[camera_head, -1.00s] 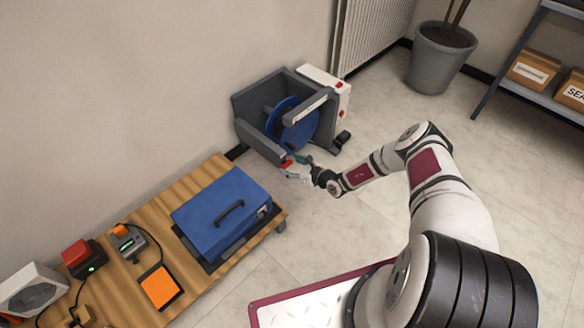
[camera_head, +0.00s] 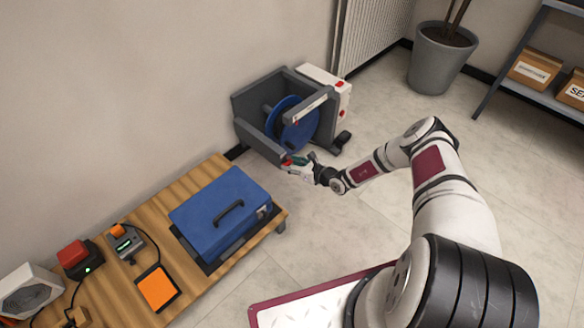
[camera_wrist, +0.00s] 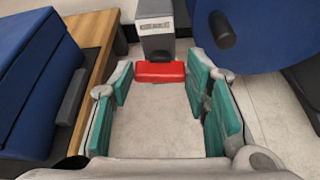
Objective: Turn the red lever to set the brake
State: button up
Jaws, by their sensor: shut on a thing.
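The red lever (camera_wrist: 160,72) sits at the front end of a grey post (camera_wrist: 156,32) on the machine with the blue reel (camera_head: 298,125). In the wrist view the lever lies crosswise between the teal-padded tips of my gripper (camera_wrist: 158,82). The fingers are shut on it, one tip at each end. In the head view my gripper (camera_head: 299,165) is at the machine's low front corner, and only a small red bit of the lever (camera_head: 287,162) shows beside the fingers.
A wooden bench (camera_head: 199,179) stands to the left, bearing a blue case (camera_head: 215,205), an orange pad (camera_head: 157,287) and small devices. The wall is behind the machine. A grey planter (camera_head: 440,65) and a shelf (camera_head: 520,88) are at the back right. Floor in front is open.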

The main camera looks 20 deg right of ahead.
jog(key=b, duration=0.1)
jog(key=m+y+b, duration=0.1)
jog(key=m+b, duration=0.1)
jog(key=b, duration=0.1)
jog(key=shift+w+d+f+g+y, duration=0.1)
jog(key=shift+d+f+g+y, duration=0.15)
jog(key=shift+f+g+y, duration=0.05)
jog(key=m, duration=0.1)
jog(key=m+y+b, duration=0.1)
jog(key=shift+w+d+m+g+y, duration=0.1)
jog(key=shift+d+m+g+y, duration=0.05)
jog(key=shift+m+g+y, duration=0.15)
jog(key=m, duration=0.1)
jog(key=m+y, duration=0.2)
jog(key=shift+d+f+m, duration=0.15)
jog(key=shift+f+m, duration=0.1)
jog(key=shift+m, duration=0.05)
jog(key=m, duration=0.1)
jog(key=m+y, duration=0.1)
jog(key=m, duration=0.2)
jog(key=shift+w+d+f+t, duration=0.1)
jog(key=shift+f+t, duration=0.2)
jog(key=shift+t, duration=0.1)
jog(key=shift+m+y, duration=0.3)
jog(key=o, duration=1.2)
jog(key=shift+c, duration=0.2)
jog(key=v, duration=1.2)
